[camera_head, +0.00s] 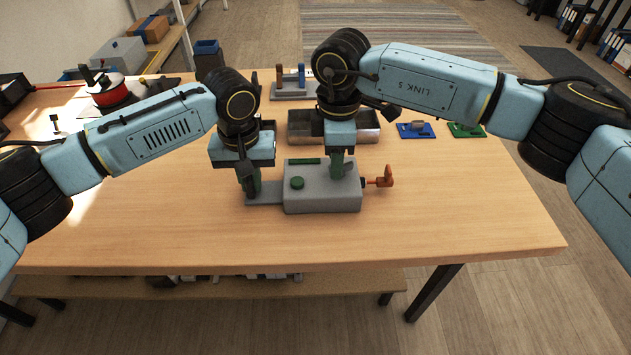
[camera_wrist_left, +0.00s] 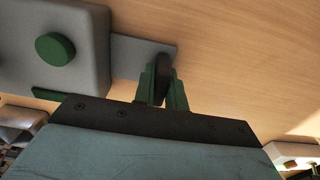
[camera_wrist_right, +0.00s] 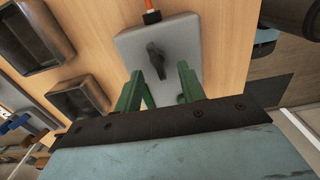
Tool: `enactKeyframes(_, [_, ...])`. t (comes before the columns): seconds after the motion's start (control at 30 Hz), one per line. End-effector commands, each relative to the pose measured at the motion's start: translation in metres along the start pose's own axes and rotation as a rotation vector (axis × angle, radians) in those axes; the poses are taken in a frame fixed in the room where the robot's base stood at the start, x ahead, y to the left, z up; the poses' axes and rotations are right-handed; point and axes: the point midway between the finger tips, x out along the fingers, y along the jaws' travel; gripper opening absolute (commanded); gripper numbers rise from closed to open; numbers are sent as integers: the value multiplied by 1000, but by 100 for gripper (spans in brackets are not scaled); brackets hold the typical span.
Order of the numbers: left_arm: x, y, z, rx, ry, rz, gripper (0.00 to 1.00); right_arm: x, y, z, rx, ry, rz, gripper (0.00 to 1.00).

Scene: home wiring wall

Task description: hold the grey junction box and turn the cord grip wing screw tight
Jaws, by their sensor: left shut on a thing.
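The grey junction box (camera_head: 322,198) lies on the table, with a green knob (camera_head: 297,183) on its top and a flat grey tab (camera_head: 265,198) at its left. My left gripper (camera_head: 251,188) is shut on a dark upright grip on the tab; the grip (camera_wrist_left: 161,80) shows between the fingers in the left wrist view. My right gripper (camera_head: 337,168) is over the box's right part. In the right wrist view its fingers (camera_wrist_right: 162,85) are apart and empty, close to the dark wing screw (camera_wrist_right: 157,61). The right gripper hides the screw in the head view.
An orange cord piece (camera_head: 384,178) sticks out from the box's right side. Metal bins (camera_head: 360,134) stand behind the box, with blue (camera_head: 416,130) and green (camera_head: 466,130) plates to their right. A red spool (camera_head: 108,90) is at the back left. The table front is clear.

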Motion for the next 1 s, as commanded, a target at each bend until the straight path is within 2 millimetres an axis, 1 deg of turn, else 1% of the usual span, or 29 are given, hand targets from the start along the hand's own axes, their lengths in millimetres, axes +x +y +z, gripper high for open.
enactKeyframes(0.3, [0, 1, 1, 2, -1, 2, 0, -66, 1, 0, 1, 1, 5, 40])
enactKeyframes(0.4, [0, 1, 1, 2, -1, 2, 0, -85, 1, 0, 1, -1, 5, 40])
enactKeyframes(0.5, [0, 1, 1, 2, -1, 2, 0, -99, 1, 0, 2, -1, 4, 40])
enactKeyframes(0.6, [0, 1, 1, 2, -1, 2, 0, -107, 0, 0, 3, -2, 3, 40])
enactKeyframes(0.7, [0, 1, 1, 2, -1, 2, 0, -110, 0, 1, 2, -2, 1, 40])
enactKeyframes(0.93, [0, 1, 1, 2, -1, 2, 0, -111, 0, 0, 2, -2, 1, 40])
enactKeyframes(0.97, [0, 1, 1, 2, -1, 2, 15, -111, 0, 0, 2, -2, 1, 40])
enactKeyframes(1.0, [0, 1, 1, 2, -1, 3, 20, -111, 0, 0, 2, -2, 1, 40])
